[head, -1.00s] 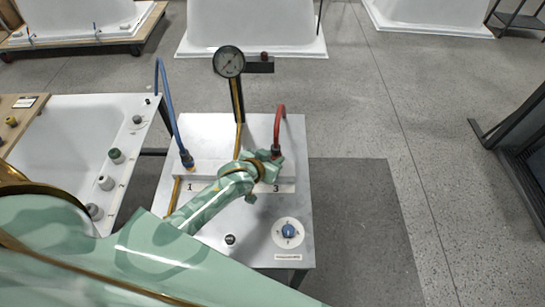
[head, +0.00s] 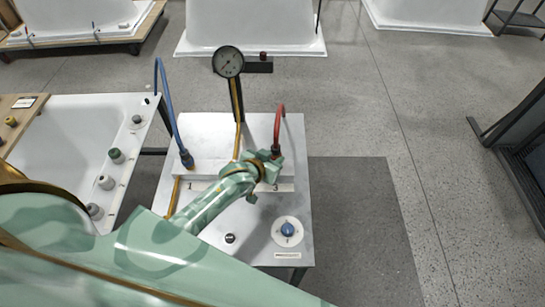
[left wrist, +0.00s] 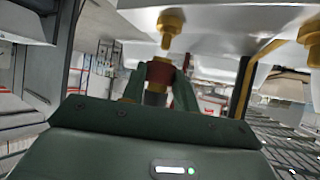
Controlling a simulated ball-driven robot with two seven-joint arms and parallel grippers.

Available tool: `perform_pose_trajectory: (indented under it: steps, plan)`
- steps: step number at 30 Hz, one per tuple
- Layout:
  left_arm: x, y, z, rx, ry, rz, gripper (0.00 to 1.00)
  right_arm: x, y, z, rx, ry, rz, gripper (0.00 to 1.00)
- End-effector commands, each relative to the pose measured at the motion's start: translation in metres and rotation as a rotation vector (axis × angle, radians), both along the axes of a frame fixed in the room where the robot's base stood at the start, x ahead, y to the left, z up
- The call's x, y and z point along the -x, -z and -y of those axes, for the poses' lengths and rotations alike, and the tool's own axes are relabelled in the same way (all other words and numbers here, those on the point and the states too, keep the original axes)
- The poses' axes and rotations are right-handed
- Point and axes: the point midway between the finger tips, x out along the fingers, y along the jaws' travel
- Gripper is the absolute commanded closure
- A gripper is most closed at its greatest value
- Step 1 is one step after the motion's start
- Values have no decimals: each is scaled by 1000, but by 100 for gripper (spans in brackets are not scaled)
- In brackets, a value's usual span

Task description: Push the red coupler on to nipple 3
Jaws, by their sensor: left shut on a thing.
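My left gripper (head: 272,168) is at the front of the white block on the bench, above the label 3. It is shut on the red coupler, which shows between its fingers in the left wrist view (left wrist: 159,73). The red hose (head: 280,122) rises from the gripper in the head view. In the left wrist view a brass nipple (left wrist: 168,28) stands in line with the coupler's mouth, very close to it. I cannot tell whether they touch. In the head view my gripper hides the coupler and nipple 3. My right gripper is not in view.
A blue hose with its coupler (head: 187,160) is at the block's left, near label 1. A pressure gauge (head: 228,62) stands behind the block. A blue knob (head: 287,229) and a black button (head: 230,238) are on the bench front. A white tub shell (head: 60,130) is at left.

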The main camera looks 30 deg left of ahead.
Motion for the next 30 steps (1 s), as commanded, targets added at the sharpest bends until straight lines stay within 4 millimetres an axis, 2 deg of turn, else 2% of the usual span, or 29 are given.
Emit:
perform_pose_trajectory:
  steps: [7,30]
  plan:
    - [0,-2,1,-1,-3,1,100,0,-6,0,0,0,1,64]
    - [0,11,0,-1,-3,1,100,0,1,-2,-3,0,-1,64]
